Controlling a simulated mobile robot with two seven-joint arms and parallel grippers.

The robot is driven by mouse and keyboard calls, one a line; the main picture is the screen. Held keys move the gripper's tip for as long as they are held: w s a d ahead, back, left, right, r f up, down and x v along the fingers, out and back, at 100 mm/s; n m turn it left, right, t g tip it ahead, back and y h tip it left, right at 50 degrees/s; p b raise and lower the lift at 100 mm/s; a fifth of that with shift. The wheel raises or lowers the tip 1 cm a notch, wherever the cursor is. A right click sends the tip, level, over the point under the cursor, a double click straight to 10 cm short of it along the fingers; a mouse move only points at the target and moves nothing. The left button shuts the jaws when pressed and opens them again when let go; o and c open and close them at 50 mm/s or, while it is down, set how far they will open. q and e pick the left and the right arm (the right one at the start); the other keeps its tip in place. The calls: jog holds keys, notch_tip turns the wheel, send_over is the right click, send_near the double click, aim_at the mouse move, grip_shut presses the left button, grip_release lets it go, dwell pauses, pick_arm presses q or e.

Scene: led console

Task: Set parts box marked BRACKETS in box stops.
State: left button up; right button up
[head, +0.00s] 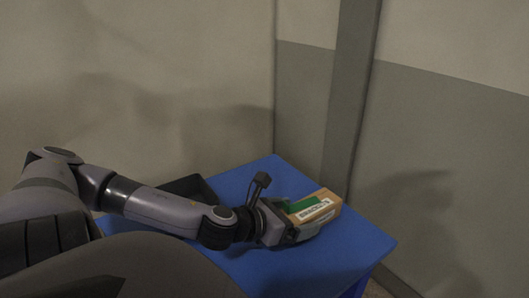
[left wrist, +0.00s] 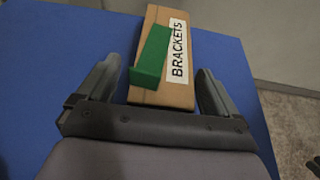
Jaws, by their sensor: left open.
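A brown parts box (head: 325,197) lies on the blue table top, with a white label and a green strip on top. In the left wrist view the box (left wrist: 184,91) shows its label, which reads BRACKETS. My left gripper (head: 292,222) is open at the near end of the box. In the left wrist view the fingers of the left gripper (left wrist: 160,88) are spread to either side of the box's near end, with a gap on both sides. I cannot make out any box stops. My right gripper is not in view.
The blue table (head: 345,250) is bare to the right of and in front of the box. A black tray (head: 187,187) sits at the back left, partly behind my left arm. A grey post (head: 350,95) and walls stand close behind the table.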

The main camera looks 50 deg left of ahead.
pick_arm(q)
jog(key=shift+s+d+r, duration=0.1)
jog(key=shift+s+r, duration=0.05)
jog(key=shift+s, duration=0.3)
jog(key=shift+p+v, duration=0.85)
jog(key=shift+v, duration=0.1)
jog(key=shift+s+r+p, duration=0.35)
jog(key=shift+s+p, duration=0.15)
jog(key=shift+s, duration=0.05)
jog(key=shift+s+r, duration=0.15)
jog(key=shift+s, duration=0.55)
jog(key=shift+v, duration=0.75)
jog(key=shift+s+r, duration=0.15)
jog(key=shift+s, duration=0.1)
jog(key=shift+v, duration=1.15)
